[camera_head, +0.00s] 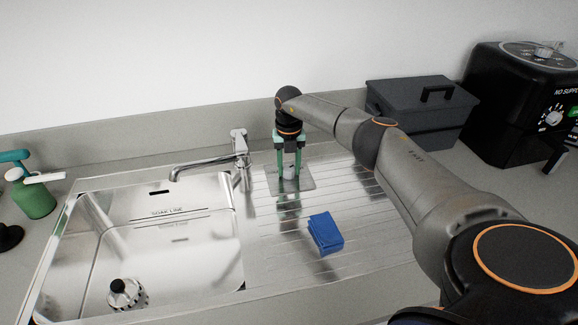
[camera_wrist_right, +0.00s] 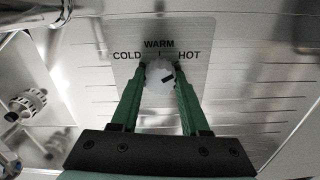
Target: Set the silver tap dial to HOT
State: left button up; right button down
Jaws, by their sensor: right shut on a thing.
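The silver tap dial (camera_wrist_right: 159,74) sits on a square plate (camera_wrist_right: 200,85) printed COLD at left, WARM at top and HOT at right. My right gripper (camera_wrist_right: 160,69) has its green fingers closed on either side of the dial. A short dark mark shows on the dial's top, right of its middle; I cannot tell for sure which label the dial is set to. In the head view my right gripper (camera_head: 289,172) points down over the plate (camera_head: 305,182), and its fingers partly hide the dial (camera_head: 289,173). My left gripper is not in view.
The tap (camera_head: 238,155) stands just left of the plate, beside the sink (camera_head: 150,225). A blue object (camera_head: 325,232) lies on the drainer in front. A dark lidded box (camera_head: 420,105) and a black machine (camera_head: 515,100) stand at right. A green bottle (camera_head: 35,200) is far left.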

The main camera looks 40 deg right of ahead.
aim_at(289, 168)
jog(key=shift+c, duration=2)
grip_release()
jog(key=shift+r, duration=0.1)
notch_tip(289, 168, up, 12)
jog(key=b, duration=0.1)
jog(key=shift+r, duration=0.2)
jog(key=shift+s+f, duration=0.1)
